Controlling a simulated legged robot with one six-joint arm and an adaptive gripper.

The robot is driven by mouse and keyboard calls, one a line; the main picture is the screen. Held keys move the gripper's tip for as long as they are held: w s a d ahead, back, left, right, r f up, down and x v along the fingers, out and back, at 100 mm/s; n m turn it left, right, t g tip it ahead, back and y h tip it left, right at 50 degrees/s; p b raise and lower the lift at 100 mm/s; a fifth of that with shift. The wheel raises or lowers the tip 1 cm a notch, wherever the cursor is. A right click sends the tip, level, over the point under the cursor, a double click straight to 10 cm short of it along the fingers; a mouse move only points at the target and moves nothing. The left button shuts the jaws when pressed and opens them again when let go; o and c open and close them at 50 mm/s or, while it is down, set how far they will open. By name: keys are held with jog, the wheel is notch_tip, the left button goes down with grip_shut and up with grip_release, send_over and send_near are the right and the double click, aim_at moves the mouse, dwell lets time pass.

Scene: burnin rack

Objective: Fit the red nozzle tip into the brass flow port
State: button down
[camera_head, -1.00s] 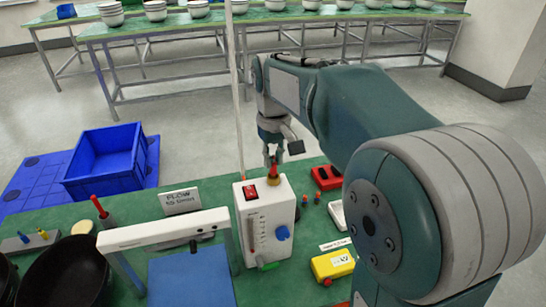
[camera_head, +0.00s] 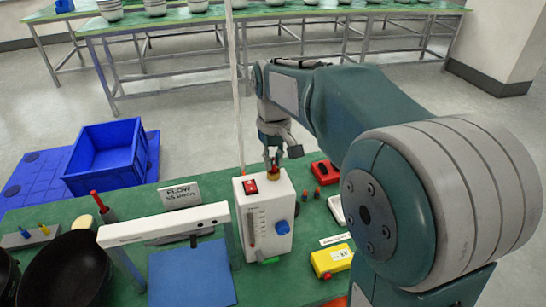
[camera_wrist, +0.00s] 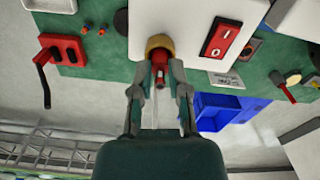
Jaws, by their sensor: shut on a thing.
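The red nozzle tip (camera_wrist: 159,69) is held between the two fingers of my gripper (camera_wrist: 158,85), which is shut on it. The brass flow port (camera_wrist: 159,43) is on the top of the white flow box, and in the wrist view the nozzle's far end meets it. I cannot tell how deep the nozzle sits in the port. In the head view my gripper (camera_head: 272,160) is directly above the port (camera_head: 273,174), with a little red showing between them. The white flow box (camera_head: 268,220) stands upright with a red switch (camera_head: 250,187) and a blue knob (camera_head: 281,227).
A red block (camera_head: 325,172) and small red and blue pieces (camera_head: 317,192) lie right of the box. A yellow device (camera_head: 331,261) is in front of them. A white frame (camera_head: 165,223) over a blue mat stands left. A blue crate (camera_head: 105,160) is farther left.

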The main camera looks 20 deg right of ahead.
aim_at(273, 158)
jog(key=shift+f, duration=0.2)
jog(key=c, duration=0.5)
grip_release()
jog(key=shift+c, duration=0.2)
notch_tip(273, 158, up, 12)
jog(key=shift+f, duration=0.1)
jog(key=s+f+t, duration=0.1)
jog(key=s+f, duration=0.2)
jog(key=s, duration=0.4)
jog(key=s+f+m+t, duration=0.1)
jog(key=s+f+t, duration=0.1)
jog(key=s+f, duration=0.2)
jog(key=s+f+m+t, duration=0.1)
jog(key=s+f, duration=0.3)
jog(key=s, duration=0.5)
jog(key=shift+s+t, duration=0.35)
jog(key=shift+t, duration=0.35)
